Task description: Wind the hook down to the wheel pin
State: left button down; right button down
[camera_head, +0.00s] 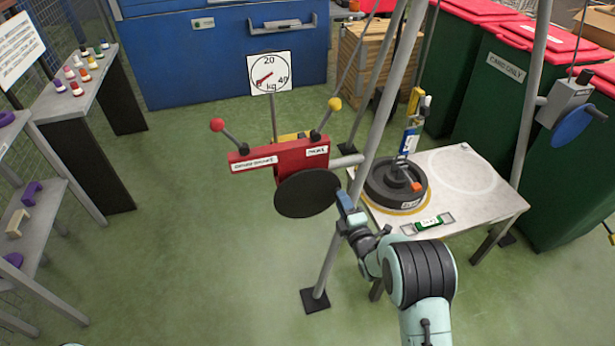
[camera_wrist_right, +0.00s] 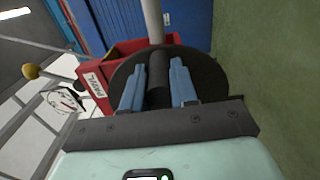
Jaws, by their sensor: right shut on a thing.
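My right gripper (camera_head: 344,202) is shut on the dark crank grip (camera_wrist_right: 158,84) at the winch's black disc (camera_head: 305,194). In the right wrist view its two blue fingers stand on either side of that grip. The red winch box (camera_head: 280,158) carries the disc. Over the table hangs a hook assembly with a yellow block (camera_head: 414,100) and a blue part (camera_head: 408,141) below it. It is above the black wheel (camera_head: 382,191), which lies flat on the table. The hook tip and wheel pin are too small to tell apart. My left gripper is out of view.
A white table (camera_head: 470,210) bears the wheel and a green level (camera_head: 432,222). A grey frame leg (camera_head: 350,200) stands close by my right arm. A kg dial (camera_head: 269,73) stands behind the winch. Green bins (camera_head: 500,95) are at the right.

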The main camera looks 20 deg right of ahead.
jog(key=shift+r+n, duration=0.5)
jog(key=shift+r, duration=0.05)
jog(key=shift+a+r+n+p, duration=0.2)
jog(key=shift+r+n+p, duration=0.55)
jog(key=shift+r+n, duration=0.35)
jog(key=shift+f, duration=0.1)
jog(key=shift+w+a+r+n+p, duration=0.1)
jog(key=shift+a+r+n+p, duration=0.15)
jog(key=shift+r+n, duration=0.3)
jog(key=shift+a+r+n+p, duration=0.1)
jog(key=shift+r+n+p, duration=0.2)
jog(key=shift+n, duration=0.45)
jog(key=shift+a+r+n+p, duration=0.6)
jog(key=shift+r+n, duration=0.15)
jog(key=shift+n, duration=0.35)
